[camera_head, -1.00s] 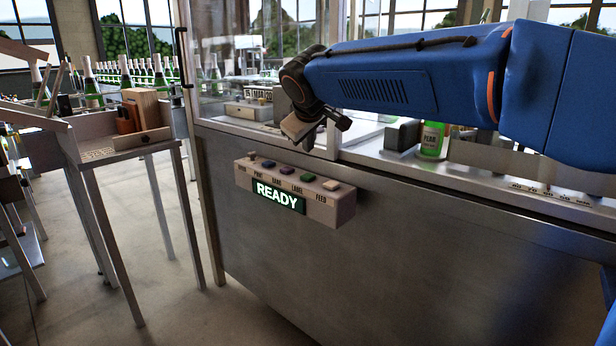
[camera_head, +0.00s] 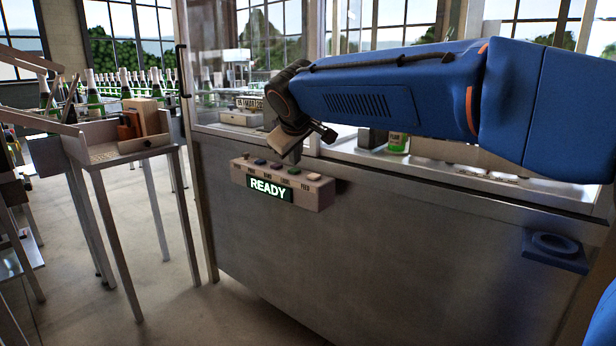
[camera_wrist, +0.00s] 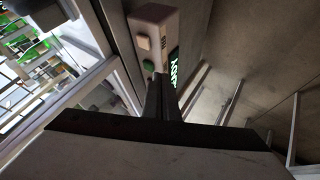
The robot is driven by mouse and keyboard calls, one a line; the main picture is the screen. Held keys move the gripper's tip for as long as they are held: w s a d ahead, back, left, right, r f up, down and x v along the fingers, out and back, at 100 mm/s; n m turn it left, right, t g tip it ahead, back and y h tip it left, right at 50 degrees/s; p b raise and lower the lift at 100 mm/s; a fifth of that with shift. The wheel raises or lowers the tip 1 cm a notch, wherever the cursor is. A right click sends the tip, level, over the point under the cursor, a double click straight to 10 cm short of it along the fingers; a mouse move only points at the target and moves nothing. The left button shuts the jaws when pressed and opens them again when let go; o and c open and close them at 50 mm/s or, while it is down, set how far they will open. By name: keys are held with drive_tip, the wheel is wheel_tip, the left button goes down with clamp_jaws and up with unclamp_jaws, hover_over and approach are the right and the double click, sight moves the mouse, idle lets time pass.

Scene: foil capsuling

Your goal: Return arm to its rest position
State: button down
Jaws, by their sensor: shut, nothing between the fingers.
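My blue arm reaches in from the right in the head view, and my gripper (camera_head: 292,152) hangs at its left end, close above and in front of the button panel (camera_head: 322,193). The panel's lit sign reads READY. In the wrist view my gripper (camera_wrist: 160,82) is shut, its dark fingers together with nothing held. I cannot tell whether the fingertips touch the panel.
The steel machine cabinet (camera_head: 400,250) fills the middle and right. A blue ring-shaped holder (camera_head: 556,247) juts from its front. A side table (camera_head: 100,140) with a wooden block stands left. A green bottle (camera_head: 397,143) stands behind my arm. The floor at front left is clear.

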drive_tip(key=s+d+f+m+g+h, duration=0.1)
drive_tip(key=s+d+f+m, duration=0.3)
drive_tip(key=s+d, duration=0.6)
drive_tip(key=s+d+f+m+g, duration=0.1)
drive_tip(key=s+d+f, duration=0.5)
drive_tip(key=d, duration=0.8)
drive_tip(key=s+d+f+m+g, duration=0.1)
drive_tip(key=s+d+f+m, duration=0.1)
drive_tip(key=s+d+f, duration=0.2)
drive_tip(key=s+d+f+m+g, duration=0.1)
drive_tip(key=s+d+f, duration=0.3)
drive_tip(key=s+f, duration=0.7)
drive_tip(key=s+m, duration=0.1)
drive_tip(key=s, duration=0.6)
drive_tip(key=shift+d+f+m, duration=0.2)
drive_tip(key=shift+m, duration=0.2)
drive_tip(key=shift+s, duration=0.1)
idle(0.9)
